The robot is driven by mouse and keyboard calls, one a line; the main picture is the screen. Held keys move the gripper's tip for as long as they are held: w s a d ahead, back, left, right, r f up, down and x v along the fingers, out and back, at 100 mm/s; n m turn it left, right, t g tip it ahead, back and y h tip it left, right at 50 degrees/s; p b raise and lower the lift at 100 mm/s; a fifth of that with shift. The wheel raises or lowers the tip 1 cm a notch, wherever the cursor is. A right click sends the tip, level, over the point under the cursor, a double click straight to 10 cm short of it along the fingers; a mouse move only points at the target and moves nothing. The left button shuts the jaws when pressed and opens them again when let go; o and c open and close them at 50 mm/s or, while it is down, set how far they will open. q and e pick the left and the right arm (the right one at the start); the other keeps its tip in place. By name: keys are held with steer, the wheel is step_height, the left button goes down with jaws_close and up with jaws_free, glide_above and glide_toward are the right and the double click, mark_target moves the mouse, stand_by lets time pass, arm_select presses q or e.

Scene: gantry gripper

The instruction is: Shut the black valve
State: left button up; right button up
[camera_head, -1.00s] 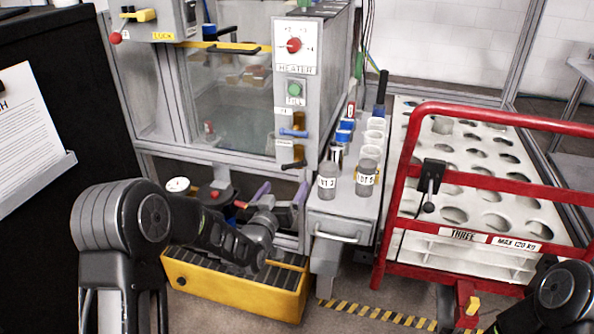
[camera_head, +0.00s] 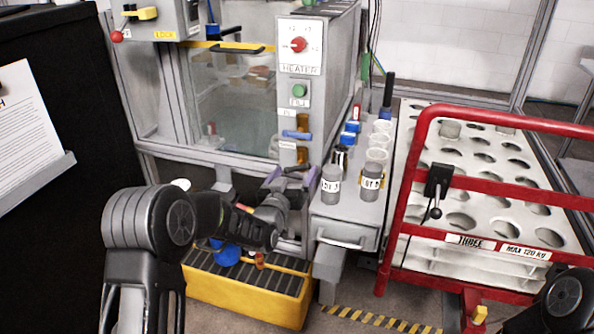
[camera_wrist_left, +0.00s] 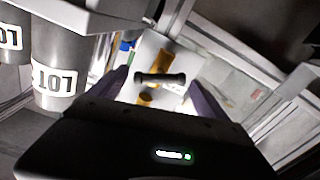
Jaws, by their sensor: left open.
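The black valve's bar handle (camera_wrist_left: 160,78) shows in the left wrist view, lying crosswise in front of an amber tube on a pale panel. My left gripper (camera_head: 289,176) is open, its two purple fingers spread to either side of the handle in that view. I cannot tell how far the fingertips are from it, and no contact shows. In the head view the gripper is low at the front of the heater cabinet (camera_head: 298,72), and the black handle is hard to make out behind it. My right gripper is out of view.
A blue valve handle (camera_head: 297,135) sits just above on the same panel. Grey labelled cups (camera_head: 331,185) stand on the bench to the right. A red-railed cart (camera_head: 455,183) is farther right, and a yellow-sided tray (camera_head: 240,303) is below my left arm.

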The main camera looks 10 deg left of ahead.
arm_select(q)
steer(key=shift+w+d, duration=0.1)
steer(key=shift+w, duration=1.2)
steer(key=c, duration=1.1)
steer(key=m+b, duration=0.1)
steer(key=b, duration=0.1)
steer(key=m+b, duration=0.2)
steer(key=shift+f, duration=0.35)
steer(key=shift+r+m+b, duration=0.25)
steer(key=shift+m+b, duration=0.3)
steer(key=shift+m, duration=0.35)
steer(key=o, duration=1.1)
steer(key=shift+r, duration=0.1)
